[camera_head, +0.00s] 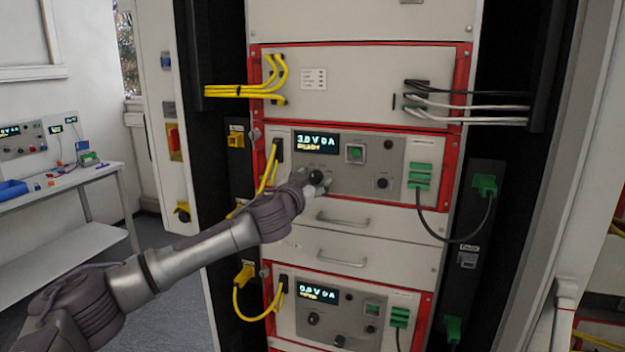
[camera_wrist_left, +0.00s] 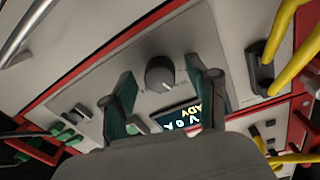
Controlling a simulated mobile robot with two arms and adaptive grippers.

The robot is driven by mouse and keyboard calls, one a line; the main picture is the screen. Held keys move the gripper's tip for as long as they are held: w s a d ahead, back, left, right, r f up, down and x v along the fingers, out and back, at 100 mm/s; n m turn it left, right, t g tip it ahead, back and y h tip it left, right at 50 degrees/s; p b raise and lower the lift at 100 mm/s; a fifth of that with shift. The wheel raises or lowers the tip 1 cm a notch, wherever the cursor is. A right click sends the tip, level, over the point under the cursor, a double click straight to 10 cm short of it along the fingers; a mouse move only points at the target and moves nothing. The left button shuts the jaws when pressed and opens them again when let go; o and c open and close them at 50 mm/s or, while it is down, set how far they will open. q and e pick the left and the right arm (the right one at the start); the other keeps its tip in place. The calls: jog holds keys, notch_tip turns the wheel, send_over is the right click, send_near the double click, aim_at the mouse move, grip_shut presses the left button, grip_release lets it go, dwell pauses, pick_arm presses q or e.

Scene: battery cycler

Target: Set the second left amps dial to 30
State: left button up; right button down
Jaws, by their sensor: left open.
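The upper cycler unit has a grey front panel (camera_head: 350,165) in a red frame. Its lit display (camera_head: 316,143) reads 3.0 V 0 A with READY under it. It shows upside down in the left wrist view (camera_wrist_left: 180,116). My left gripper (camera_head: 318,182) is at the panel below the display and covers part of it. In the left wrist view its open fingers stand on either side of a round grey dial (camera_wrist_left: 160,73), with a gap on both sides. The dial's exact setting is too small to read. My right gripper is in neither view.
A green-lit button (camera_head: 355,153) and a small knob (camera_head: 382,183) sit right of the display. Green connectors (camera_head: 419,175) and yellow cables (camera_head: 270,165) flank the panel. Below are drawer handles (camera_head: 342,220) and a similar lower unit (camera_head: 335,303). A workbench (camera_head: 75,172) stands at left.

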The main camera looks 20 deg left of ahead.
pick_arm(q)
grip_shut()
dwell(0.3)
jog(key=m+p, duration=0.3)
jog(key=shift+r, duration=0.15)
jog(key=m+p, duration=0.3)
jog(key=m, duration=0.1)
jog(key=shift+m, duration=0.4)
jog(key=m+p, duration=0.3)
jog(key=m, duration=0.1)
jog(key=shift+g+y+p, duration=0.3)
jog(key=shift+m+p, duration=0.95)
jog(key=shift+m, duration=0.75)
